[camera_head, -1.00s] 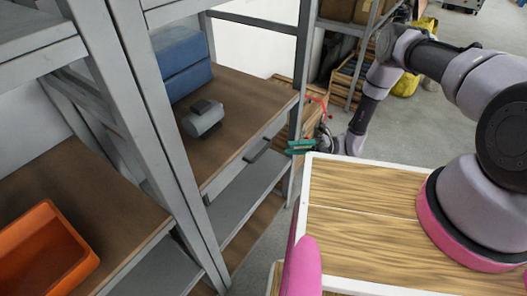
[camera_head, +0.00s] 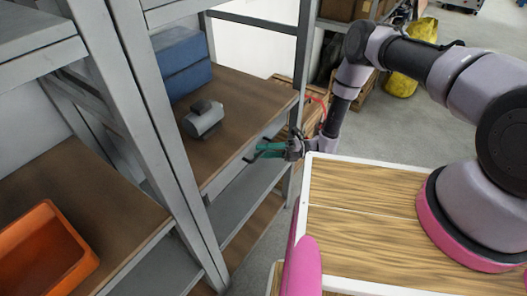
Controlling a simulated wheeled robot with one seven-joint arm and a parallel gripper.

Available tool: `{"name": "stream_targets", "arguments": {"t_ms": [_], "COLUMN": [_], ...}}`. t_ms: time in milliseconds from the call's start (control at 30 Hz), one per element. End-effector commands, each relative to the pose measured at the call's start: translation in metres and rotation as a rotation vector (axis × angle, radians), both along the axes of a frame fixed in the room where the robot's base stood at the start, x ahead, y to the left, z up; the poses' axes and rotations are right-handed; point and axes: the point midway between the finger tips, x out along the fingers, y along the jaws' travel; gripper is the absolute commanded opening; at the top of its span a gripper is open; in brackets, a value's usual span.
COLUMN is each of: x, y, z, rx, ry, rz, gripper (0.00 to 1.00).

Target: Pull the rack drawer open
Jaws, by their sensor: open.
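The rack drawer is the grey front (camera_head: 228,172) under the brown shelf of the metal rack, and it looks shut. Its dark handle (camera_head: 250,159) is at the right part of the front, partly hidden by my gripper. My gripper (camera_head: 262,152) has teal fingers and is open. The fingertips are right at the handle in the picture; I cannot tell whether they touch it or are around it. My arm reaches in from the right, over the far side of my wood-topped base.
A grey motor-like part (camera_head: 203,119) and blue boxes (camera_head: 182,64) stand on the shelf above the drawer. A rack post (camera_head: 301,75) rises close beside my gripper. An orange bin (camera_head: 45,252) sits on the left shelf. Grey floor shows between rack and base.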

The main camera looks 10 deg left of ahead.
Motion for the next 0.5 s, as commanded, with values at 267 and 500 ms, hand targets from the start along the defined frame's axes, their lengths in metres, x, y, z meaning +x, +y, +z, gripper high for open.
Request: {"name": "stream_targets", "arguments": {"t_ms": [267, 500], "x": [0.0002, 0.0003], "y": [-0.0003, -0.0004], "z": [0.0001, 0.0], "rx": [0.0, 0.0], "ry": [0.0, 0.0], "rz": [0.0, 0.0], "gripper": [0.0, 0.0]}}
